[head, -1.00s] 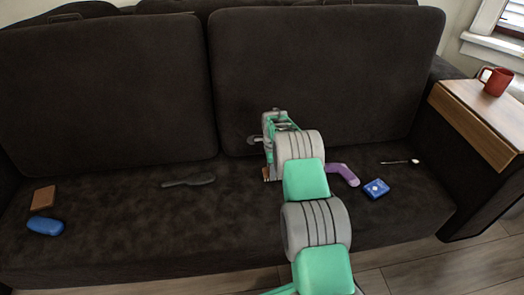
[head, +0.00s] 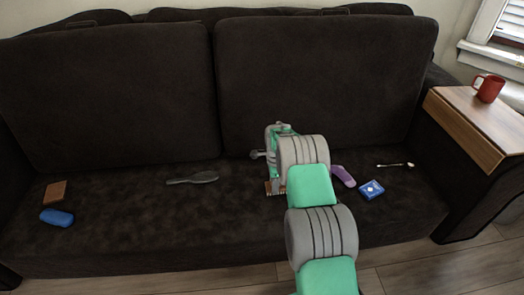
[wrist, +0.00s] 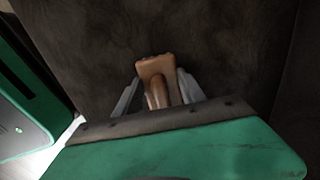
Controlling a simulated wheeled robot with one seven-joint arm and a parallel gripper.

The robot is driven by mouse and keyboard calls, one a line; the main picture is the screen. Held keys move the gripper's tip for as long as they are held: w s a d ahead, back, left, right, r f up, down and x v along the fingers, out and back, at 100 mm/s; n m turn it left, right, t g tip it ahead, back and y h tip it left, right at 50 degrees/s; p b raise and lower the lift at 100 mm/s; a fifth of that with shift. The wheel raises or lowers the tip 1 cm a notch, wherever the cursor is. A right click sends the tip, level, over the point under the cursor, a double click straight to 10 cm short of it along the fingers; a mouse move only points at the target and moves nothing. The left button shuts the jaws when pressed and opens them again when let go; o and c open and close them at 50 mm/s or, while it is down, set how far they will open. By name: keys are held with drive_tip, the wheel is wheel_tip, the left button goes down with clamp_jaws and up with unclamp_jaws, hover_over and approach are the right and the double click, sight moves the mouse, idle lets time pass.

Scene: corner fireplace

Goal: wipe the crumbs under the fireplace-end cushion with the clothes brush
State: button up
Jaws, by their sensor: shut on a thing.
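My gripper (head: 274,178) is shut on the wooden clothes brush (head: 275,187), low over the right half of the dark sofa seat. Its brown head and handle show between the fingers in the wrist view (wrist: 155,75). I cannot tell whether its bristles touch the seat. Two dark back cushions, a left one (head: 110,95) and a right one (head: 320,75), stand upright against the sofa back. No fireplace is in view, so I cannot tell which is the fireplace-end cushion. I cannot make out crumbs; the seat has dark mottled patches.
On the seat lie a brown block (head: 55,191), a blue rounded item (head: 57,217), a dark paddle-shaped brush (head: 193,178), a purple item (head: 343,176), a blue box (head: 371,190) and a spoon-like item (head: 395,165). A red mug (head: 488,88) stands on the wooden armrest tray (head: 480,125).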

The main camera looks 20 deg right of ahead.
drive_tip(key=shift+w+r+p, duration=0.15)
drive_tip(key=shift+r+p, duration=1.45)
drive_tip(key=shift+r, duration=2.3)
